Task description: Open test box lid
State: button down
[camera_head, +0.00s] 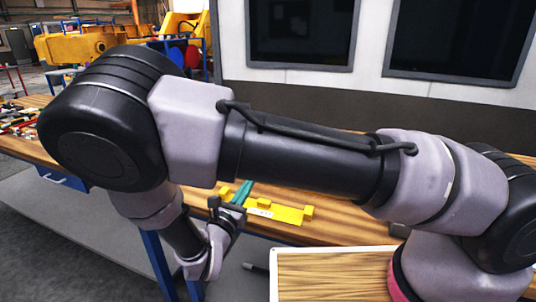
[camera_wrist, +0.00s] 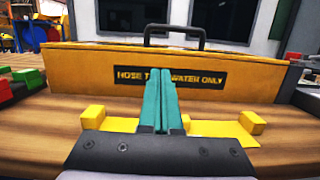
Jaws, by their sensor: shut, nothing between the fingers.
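A wide yellow box or panel (camera_wrist: 90,80) stands upright across the wrist view. It bears a dark label reading "HOSE T… WATER ONLY", partly covered by my fingers. A black handle (camera_wrist: 174,31) arches above its top edge. My gripper (camera_wrist: 157,85) is shut and empty, its teal fingers in front of the label; contact with the panel cannot be told. In the head view my gripper (camera_head: 247,184) is partly hidden by my arm, which also hides most of the box area.
A yellow plate with raised blocks (camera_head: 275,210) lies on the wooden bench (camera_head: 350,231). In the wrist view, red and green blocks (camera_wrist: 20,87) lie at the left. A light-edged wooden board (camera_head: 330,278) is at the front. Dark-windowed white panels stand behind.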

jog(key=r+x, duration=0.2)
jog(key=x, duration=1)
jog(key=shift+r, duration=0.45)
jog(key=shift+a, duration=0.1)
